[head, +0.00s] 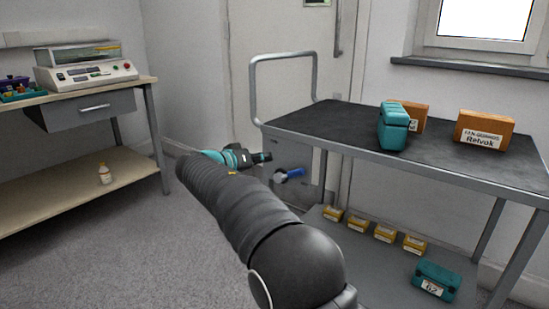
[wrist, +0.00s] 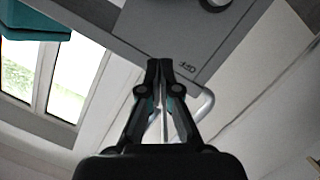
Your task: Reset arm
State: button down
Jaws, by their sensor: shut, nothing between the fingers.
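My arm reaches from the bottom of the head view up and left, over the floor in front of the cart. Its teal wrist bends right to a small dark end, partly hidden by the arm. My gripper (wrist: 165,66) shows clearly in the wrist view. Its two black fingers are together at the tips with nothing between them. They touch no object that I can make out.
The cart (head: 330,118) at right carries a teal case (head: 394,127) and orange-brown boxes (head: 484,131). Its lower shelf holds several small yellow boxes (head: 385,232) and another teal case (head: 436,281). A workbench (head: 75,94) with a control device (head: 85,72) stands left; floor between is clear.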

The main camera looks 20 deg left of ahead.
jog(key=shift+s+a+r, duration=0.1)
jog(key=shift+s+a, duration=0.1)
jog(key=shift+s, duration=0.5)
notch_tip(320, 180, down, 11)
jog(key=s+n+g+y, duration=0.2)
jog(key=s+n+g, duration=0.1)
jog(key=n, duration=0.3)
jog(key=s+d+f+n+g, duration=0.1)
jog(key=s+d+f+g, duration=0.25)
jog(key=d, duration=0.55)
jog(key=s+d+r+m+y+p, duration=0.1)
jog(key=s+d+r+m+p, duration=0.1)
jog(key=s+d, duration=0.6)
jog(key=s+d+r+m+g+y+p, duration=0.1)
jog(key=s+d+r+m, duration=0.3)
jog(key=s+d, duration=0.5)
jog(key=s+d+r+m+g+y+p, duration=0.1)
jog(key=s+d+r+m+p, duration=0.2)
jog(key=s+d, duration=0.6)
jog(key=d+r, duration=0.2)
jog(key=d, duration=1.4)
jog(key=shift+s+r+m+y, duration=0.2)
jog(key=shift+r+m+y, duration=0.1)
jog(key=shift+r+m, duration=0.1)
